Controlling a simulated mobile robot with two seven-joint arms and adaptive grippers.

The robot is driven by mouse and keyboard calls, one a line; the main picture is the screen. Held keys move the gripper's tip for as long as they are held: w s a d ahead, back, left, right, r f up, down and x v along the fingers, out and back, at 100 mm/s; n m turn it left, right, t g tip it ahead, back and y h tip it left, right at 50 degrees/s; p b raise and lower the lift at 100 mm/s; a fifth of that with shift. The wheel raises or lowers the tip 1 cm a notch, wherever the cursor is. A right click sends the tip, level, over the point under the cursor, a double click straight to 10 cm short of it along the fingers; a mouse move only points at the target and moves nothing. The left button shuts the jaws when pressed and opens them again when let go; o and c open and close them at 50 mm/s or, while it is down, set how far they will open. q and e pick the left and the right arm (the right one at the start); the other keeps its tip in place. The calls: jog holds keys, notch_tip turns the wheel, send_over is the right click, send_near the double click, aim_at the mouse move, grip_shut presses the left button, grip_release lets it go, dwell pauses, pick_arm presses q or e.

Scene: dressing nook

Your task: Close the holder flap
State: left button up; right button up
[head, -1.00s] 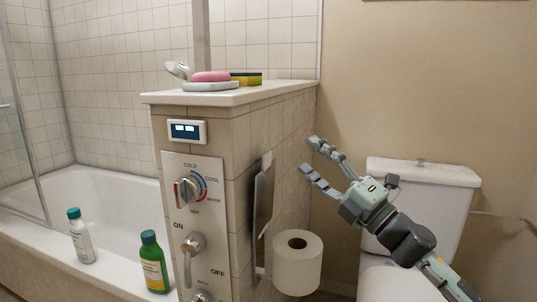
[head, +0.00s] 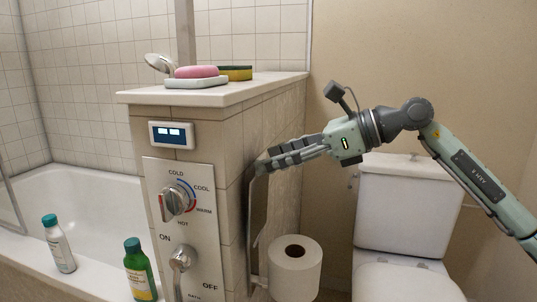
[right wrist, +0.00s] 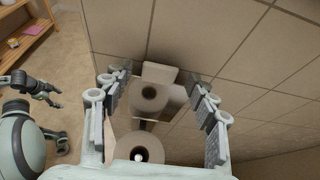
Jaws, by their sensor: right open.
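The holder flap (head: 259,212) is a shiny metal plate on the tiled side of the half wall. It stands raised, close to the wall, above a white paper roll (head: 294,267). In the right wrist view the flap (right wrist: 172,128) shows a mirrored roll, with the real roll (right wrist: 139,150) below. My right gripper (head: 264,166) is open and empty, with its fingers at the flap's top edge; I cannot tell whether they touch. In the right wrist view its fingers spread to both sides of the flap. My left gripper (right wrist: 46,92) shows small at the left there.
The half wall's white ledge (head: 215,95) carries a pink soap (head: 197,72) and a sponge (head: 235,73). A toilet (head: 402,205) stands at the right. Two bottles stand on the tub edge at the left. A wooden shelf (right wrist: 30,35) shows in the right wrist view.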

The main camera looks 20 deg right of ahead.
jog(key=shift+x, duration=0.75)
grip_shut()
